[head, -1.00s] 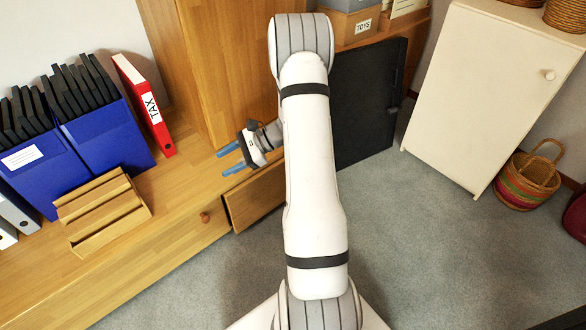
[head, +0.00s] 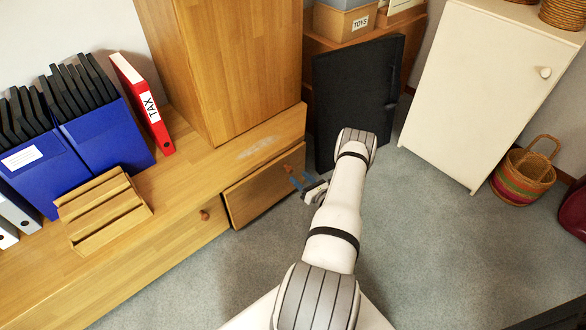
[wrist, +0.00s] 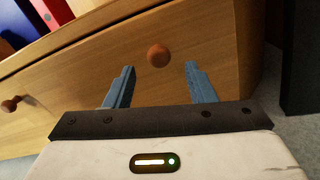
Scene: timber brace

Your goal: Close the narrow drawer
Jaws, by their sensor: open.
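The narrow drawer (head: 262,190) is the wooden drawer at the right end of the low wooden unit. It stands slightly out from the unit in the head view. In the wrist view its wooden front (wrist: 195,45) faces me and carries a round wooden knob (wrist: 158,55). My gripper (head: 297,181) is in front of this drawer front. Its two blue fingers (wrist: 157,85) are open, spread to either side below the knob in the wrist view, with nothing between them. I cannot tell whether the fingertips touch the drawer front.
A wider drawer with its own knob (head: 205,215) is to the left. A black panel (head: 355,95) stands behind my arm. A white cabinet (head: 480,90) and a striped basket (head: 525,175) are at the right. Grey carpet (head: 430,250) is free in front.

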